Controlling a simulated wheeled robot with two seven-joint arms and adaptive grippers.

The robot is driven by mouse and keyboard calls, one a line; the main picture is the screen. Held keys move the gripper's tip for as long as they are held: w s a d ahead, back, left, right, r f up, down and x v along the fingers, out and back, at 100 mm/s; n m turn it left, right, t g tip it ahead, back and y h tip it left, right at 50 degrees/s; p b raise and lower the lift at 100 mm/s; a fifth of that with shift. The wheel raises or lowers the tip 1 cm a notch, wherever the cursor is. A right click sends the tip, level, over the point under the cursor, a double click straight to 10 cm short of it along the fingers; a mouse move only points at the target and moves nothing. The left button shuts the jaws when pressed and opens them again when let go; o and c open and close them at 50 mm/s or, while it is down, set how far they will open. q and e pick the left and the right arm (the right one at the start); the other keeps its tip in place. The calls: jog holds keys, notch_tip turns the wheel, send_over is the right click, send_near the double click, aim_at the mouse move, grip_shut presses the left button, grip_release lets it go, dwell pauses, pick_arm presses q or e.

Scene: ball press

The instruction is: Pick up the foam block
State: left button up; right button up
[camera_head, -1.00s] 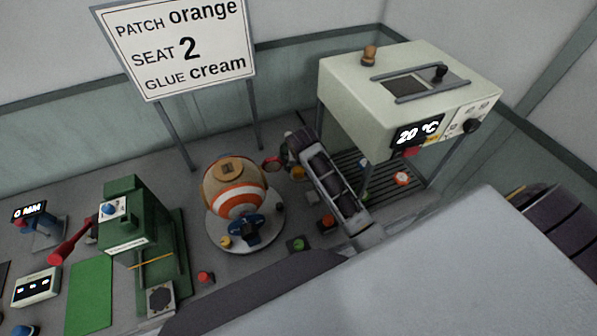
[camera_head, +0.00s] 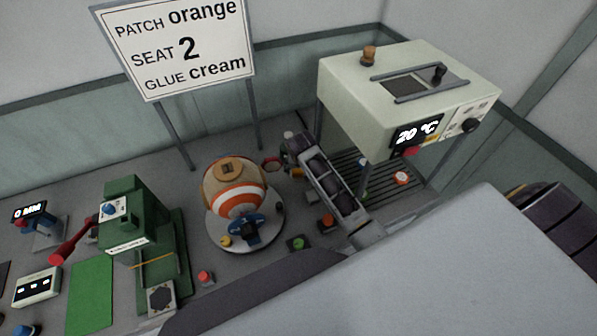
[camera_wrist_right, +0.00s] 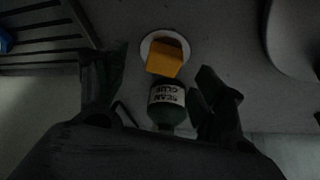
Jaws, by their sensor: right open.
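An orange-yellow block (camera_wrist_right: 165,58), which looks like the foam block, rests on a small white round dish (camera_wrist_right: 147,44) in the right wrist view. A dark bottle (camera_wrist_right: 166,104) with a white glue label is close beside it and overlaps its near edge in the picture. My right gripper (camera_wrist_right: 161,68) is open, with one dark finger on each side of the block and bottle. I see no contact with either. I cannot make out the block clearly in the head view. My left gripper is not in view.
A striped ball (camera_head: 237,198) sits on a round stand. A green press (camera_head: 130,225) stands left, a heater box (camera_head: 400,95) stands right above a slatted rack (camera_head: 372,172). A dark banded part (camera_head: 330,185) in a grey frame lies between ball and rack. A sign (camera_head: 178,48) stands behind.

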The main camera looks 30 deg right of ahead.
aim_at(299, 171)
jog(key=shift+w+a+f+p, duration=0.1)
jog(key=shift+w+f+p, duration=0.15)
jog(key=shift+f, duration=0.3)
jog(key=shift+w+f+p, duration=0.1)
jog(key=shift+w+f, duration=0.2)
jog(key=shift+f, duration=0.25)
jog(key=shift+x, duration=1.2)
jog(key=c, duration=0.8)
